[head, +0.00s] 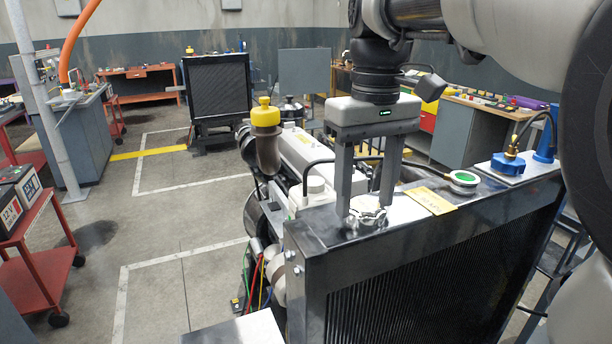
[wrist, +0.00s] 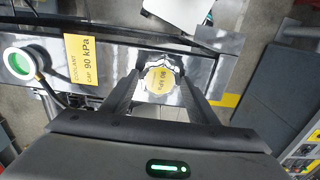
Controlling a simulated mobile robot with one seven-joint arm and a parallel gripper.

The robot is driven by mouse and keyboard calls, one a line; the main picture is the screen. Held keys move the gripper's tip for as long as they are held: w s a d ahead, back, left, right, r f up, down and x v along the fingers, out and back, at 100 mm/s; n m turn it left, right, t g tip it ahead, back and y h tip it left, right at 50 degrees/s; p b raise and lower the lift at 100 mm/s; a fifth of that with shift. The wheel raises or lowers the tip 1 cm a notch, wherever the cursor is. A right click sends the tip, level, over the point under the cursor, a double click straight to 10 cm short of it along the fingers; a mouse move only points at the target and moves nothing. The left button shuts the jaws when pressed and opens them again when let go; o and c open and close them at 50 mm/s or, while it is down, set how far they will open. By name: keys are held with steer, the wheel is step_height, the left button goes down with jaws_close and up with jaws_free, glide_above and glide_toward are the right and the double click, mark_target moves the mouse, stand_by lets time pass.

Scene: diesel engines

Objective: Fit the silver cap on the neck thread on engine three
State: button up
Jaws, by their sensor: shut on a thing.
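The silver cap (head: 366,212) is at the neck on the left part of the black radiator's top (head: 330,228). It looks level in the head view, and its round face with a yellow label shows in the wrist view (wrist: 159,80). My gripper (head: 367,200) points down from above with its two fingers closed on the sides of the cap; the fingers also show in the wrist view (wrist: 160,90). The neck thread is hidden under the cap, so I cannot tell whether the cap is seated or just above it.
A yellow coolant cap label (wrist: 82,60) lies beside the cap. A green-topped round part (head: 463,178) and a blue fitting (head: 507,163) are further right on the top. A yellow-capped filler (head: 265,115) stands behind left. A red cart (head: 40,250) is at left; floor between is clear.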

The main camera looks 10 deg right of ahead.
mark_target(365, 204)
step_height(365, 204, up, 5)
steer(key=p, duration=0.5)
steer(key=shift+r, duration=0.1)
stand_by(0.5)
